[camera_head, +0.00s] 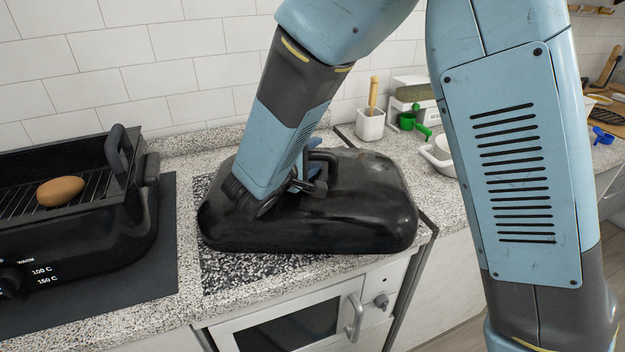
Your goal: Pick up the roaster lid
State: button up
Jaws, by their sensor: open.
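The roaster lid (350,218) is a black, glossy, rounded rectangular cover. It lies flat on the counter, dome up, in the middle of the head view. Its dark loop handle (325,160) stands on top. My gripper (308,186) reaches down over the lid and is open, with its fingers close beside the handle. My forearm hides part of the lid's left side and part of the handle, so I cannot tell whether the fingers touch it.
A black roaster base (90,225) with a rack and a brown egg-shaped item (60,191) stands at the left on a dark mat (165,270). A white holder (370,125), green scoop (407,121) and white bowl (438,155) are behind at the right. A tiled wall closes the back.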

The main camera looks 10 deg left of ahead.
jog(key=shift+c, duration=0.5)
grip_shut()
dwell(0.8)
